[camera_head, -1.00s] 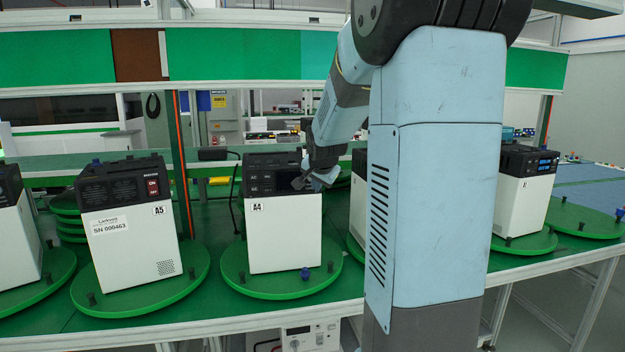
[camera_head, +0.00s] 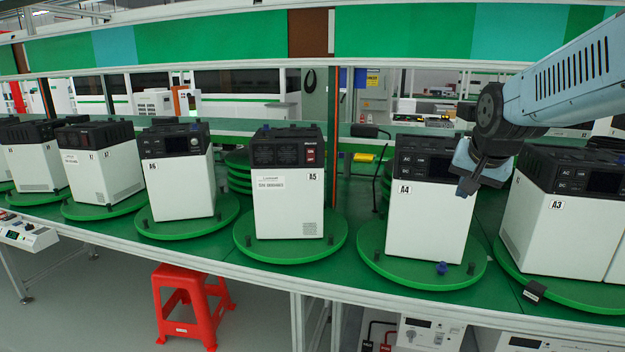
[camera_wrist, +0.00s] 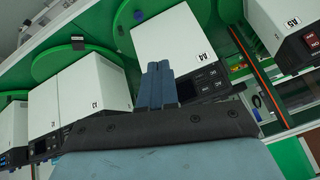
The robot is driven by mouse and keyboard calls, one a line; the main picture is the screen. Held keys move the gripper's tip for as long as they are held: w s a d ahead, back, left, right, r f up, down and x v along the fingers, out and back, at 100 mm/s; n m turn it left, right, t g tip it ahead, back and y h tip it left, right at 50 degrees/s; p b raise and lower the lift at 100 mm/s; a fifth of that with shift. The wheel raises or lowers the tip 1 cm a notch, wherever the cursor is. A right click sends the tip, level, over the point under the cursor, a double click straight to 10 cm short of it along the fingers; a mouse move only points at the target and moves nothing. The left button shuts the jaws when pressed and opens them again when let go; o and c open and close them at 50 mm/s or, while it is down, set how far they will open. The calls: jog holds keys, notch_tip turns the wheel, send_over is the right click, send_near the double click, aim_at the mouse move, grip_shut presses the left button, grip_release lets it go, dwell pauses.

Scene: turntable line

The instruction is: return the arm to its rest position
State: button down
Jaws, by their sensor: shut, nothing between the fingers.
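My gripper (camera_head: 467,184) is at the right of the head view, at the end of my light-blue arm. It is in front of the upper right part of the white and black unit A4 (camera_head: 427,222); I cannot tell whether it touches it. In the wrist view the two blue fingers (camera_wrist: 158,86) are together with nothing between them. Unit A4 also shows in the wrist view (camera_wrist: 172,42), just beyond the fingers. Unit A3 (camera_head: 560,225) stands to the right of my gripper, partly behind my arm.
Unit A5 (camera_head: 288,200), unit A6 (camera_head: 178,185) and more units stand on green turntables along the green bench. A shelf frame with green panels (camera_head: 400,32) runs behind them. A red stool (camera_head: 188,300) stands on the floor before the bench. Free floor lies at lower left.

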jog(key=s+a+f+n, duration=0.1)
jog(key=s+a+n, duration=0.2)
jog(key=s, duration=0.5)
jog(key=s+a+f+n+g+y, duration=0.1)
jog(key=s+a+n, duration=0.2)
jog(key=s, duration=0.5)
jog(key=shift+s+a+f+g, duration=0.2)
jog(key=shift+a+g, duration=0.1)
jog(key=shift+a, duration=0.55)
